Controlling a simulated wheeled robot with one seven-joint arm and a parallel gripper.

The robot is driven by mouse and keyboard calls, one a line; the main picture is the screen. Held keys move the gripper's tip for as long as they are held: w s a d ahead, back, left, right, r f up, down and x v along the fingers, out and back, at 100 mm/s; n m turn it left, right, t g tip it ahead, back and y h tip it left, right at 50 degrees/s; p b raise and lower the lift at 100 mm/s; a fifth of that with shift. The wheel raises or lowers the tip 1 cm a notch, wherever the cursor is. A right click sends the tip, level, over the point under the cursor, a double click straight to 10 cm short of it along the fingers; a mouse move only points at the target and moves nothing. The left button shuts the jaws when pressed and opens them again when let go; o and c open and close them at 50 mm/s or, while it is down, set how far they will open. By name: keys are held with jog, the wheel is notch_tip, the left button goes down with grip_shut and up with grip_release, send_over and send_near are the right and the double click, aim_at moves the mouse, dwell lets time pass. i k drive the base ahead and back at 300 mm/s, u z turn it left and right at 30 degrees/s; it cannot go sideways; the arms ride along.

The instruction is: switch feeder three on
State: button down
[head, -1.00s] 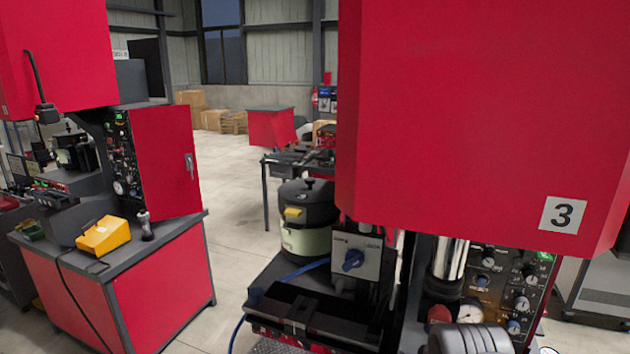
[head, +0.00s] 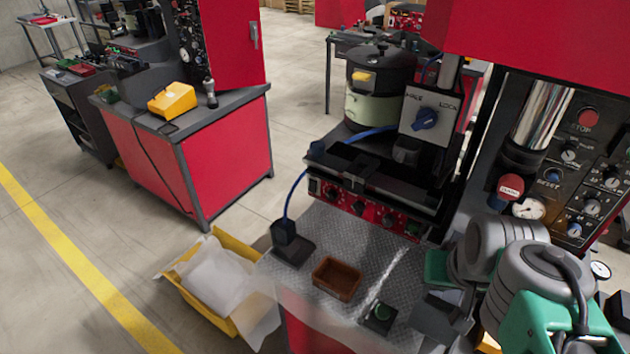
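The machine whose red cover carried the number 3 stands on the right; only the lower edge of its red cover (head: 555,35) shows now. The bowl feeder (head: 380,85) stands at its back left, a pale green drum with a dark lid and a yellow tag. In front of it is a light grey control box (head: 440,108) with a blue rotary knob (head: 426,118). The knob is unobstructed; its lettering and exact setting are too small to read. My grey and green arm is at the lower right, well below the knob.
A dark control panel (head: 590,150) with a red stop button and gauge is at the right. A yellow crate (head: 205,310) stands on the floor.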

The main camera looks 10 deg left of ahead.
aim_at(312, 184)
jog(key=u, duration=0.6)
jog(key=k, duration=0.65)
jog(key=u, duration=0.8)
jog(key=i, duration=0.65)
jog(key=u, duration=0.5)
jog(key=i, duration=1.2)
jog(key=u, duration=0.05)
